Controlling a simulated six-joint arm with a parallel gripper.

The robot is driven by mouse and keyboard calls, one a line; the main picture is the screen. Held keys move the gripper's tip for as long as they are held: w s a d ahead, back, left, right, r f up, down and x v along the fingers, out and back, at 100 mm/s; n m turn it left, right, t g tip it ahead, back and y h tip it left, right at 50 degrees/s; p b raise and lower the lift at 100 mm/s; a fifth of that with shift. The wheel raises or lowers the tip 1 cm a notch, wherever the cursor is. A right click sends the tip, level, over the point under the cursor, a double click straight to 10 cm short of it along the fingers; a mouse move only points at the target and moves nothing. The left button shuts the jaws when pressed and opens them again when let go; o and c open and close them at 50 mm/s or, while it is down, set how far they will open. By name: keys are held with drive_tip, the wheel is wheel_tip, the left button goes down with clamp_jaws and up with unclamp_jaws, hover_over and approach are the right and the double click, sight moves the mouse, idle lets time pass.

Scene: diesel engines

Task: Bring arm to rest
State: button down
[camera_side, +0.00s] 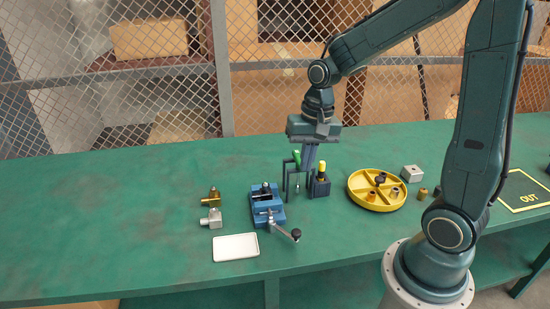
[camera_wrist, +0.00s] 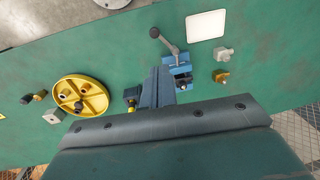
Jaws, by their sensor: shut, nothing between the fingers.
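My gripper (camera_side: 306,168) points down above the green bench (camera_side: 130,190), its fingers together and nothing visible between them. It is close to a dark tool stand (camera_side: 320,187) with a yellow-topped tool and a green-handled tool (camera_side: 296,158). I cannot tell whether it touches them. The blue vise (camera_side: 266,204) stands just left of the gripper. In the wrist view my gripper (camera_wrist: 158,78) shows as blue-grey fingers beside the vise (camera_wrist: 178,68), and partly covers the view of the tool stand.
A yellow divided tray (camera_side: 358,199) with small parts and a grey block (camera_side: 412,173) stand to the right. A white tray (camera_side: 236,247), a brass fitting (camera_side: 211,197) and a grey fitting (camera_side: 211,218) lie left. An OUT mat (camera_side: 525,186) is far right. A mesh fence (camera_side: 75,100) stands behind.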

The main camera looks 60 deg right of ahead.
drive_tip(key=s+a+r+n+t, duration=0.2)
drive_tip(key=s+a+r+n, duration=0.1)
drive_tip(key=s+r+n, duration=0.1)
drive_tip(key=s+a+r+n+t, duration=0.2)
drive_tip(key=s+r+n, duration=0.2)
drive_tip(key=s+r, duration=0.3)
drive_tip(key=shift+s+a+r+n+t+h, duration=0.15)
drive_tip(key=shift+s+a+n+t+h, duration=0.2)
drive_tip(key=shift+s, duration=0.9)
